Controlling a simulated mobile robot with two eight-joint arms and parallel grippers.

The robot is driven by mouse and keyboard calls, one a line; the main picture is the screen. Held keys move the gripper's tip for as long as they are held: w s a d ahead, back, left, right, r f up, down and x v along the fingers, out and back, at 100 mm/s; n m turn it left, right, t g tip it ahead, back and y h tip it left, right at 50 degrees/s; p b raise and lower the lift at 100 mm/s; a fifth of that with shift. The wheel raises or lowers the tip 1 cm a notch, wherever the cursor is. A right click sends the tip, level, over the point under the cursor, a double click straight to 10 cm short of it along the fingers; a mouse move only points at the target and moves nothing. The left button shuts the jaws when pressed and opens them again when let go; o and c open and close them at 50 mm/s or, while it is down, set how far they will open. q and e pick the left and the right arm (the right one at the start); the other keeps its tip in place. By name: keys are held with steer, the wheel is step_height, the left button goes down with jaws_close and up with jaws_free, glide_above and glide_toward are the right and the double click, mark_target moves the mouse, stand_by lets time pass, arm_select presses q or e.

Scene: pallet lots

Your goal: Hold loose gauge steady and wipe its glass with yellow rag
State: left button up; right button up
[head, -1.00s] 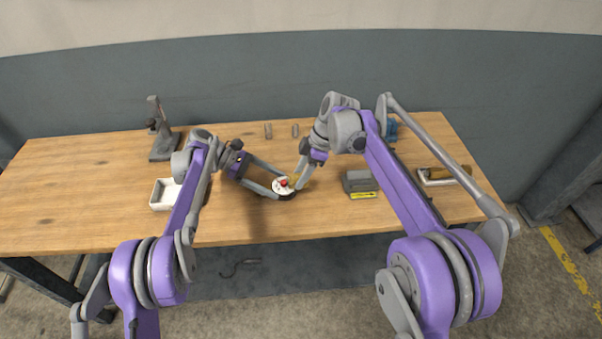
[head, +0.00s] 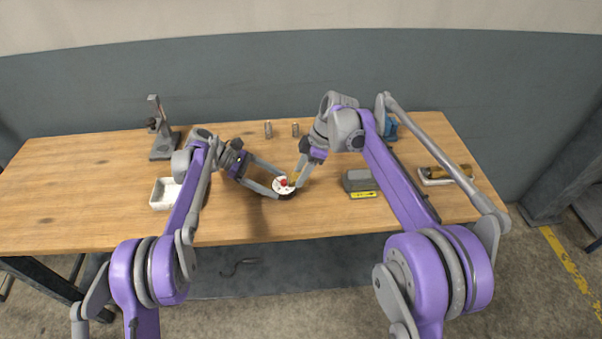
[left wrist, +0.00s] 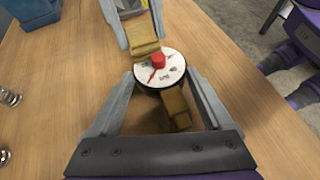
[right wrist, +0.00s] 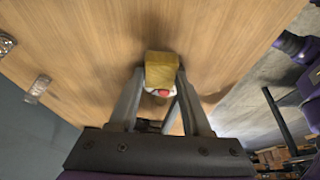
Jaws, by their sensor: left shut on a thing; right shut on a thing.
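The gauge (head: 281,189) is a round dial with a white face, a dark rim and a red part at its centre. It also shows in the left wrist view (left wrist: 172,74), with a brass-coloured fitting (left wrist: 176,106) on the side toward my left gripper. My left gripper (left wrist: 160,82) is shut on the gauge, one finger on each side of it. My right gripper (head: 298,177) is shut on the yellow rag (right wrist: 160,72), a small folded pad. The rag (left wrist: 145,50) is at the dial's edge; whether it touches the glass I cannot tell. Most of the face is uncovered.
A white tray (head: 155,201) and a grey stand (head: 163,146) are on the left of the bench. Two small metal cylinders (head: 268,129) stand at the back. A grey block with a yellow label (head: 358,181), a blue item (head: 391,130) and a tray with a brown-handled tool (head: 447,173) are right.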

steer(key=shift+s, duration=0.15)
steer(key=shift+s+f, duration=0.15)
steer(key=shift+s, duration=0.7)
steer(key=shift+w, duration=1.05)
steer(key=shift+s, duration=0.2)
steer(key=shift+s, duration=0.75)
steer(key=shift+w, duration=0.15)
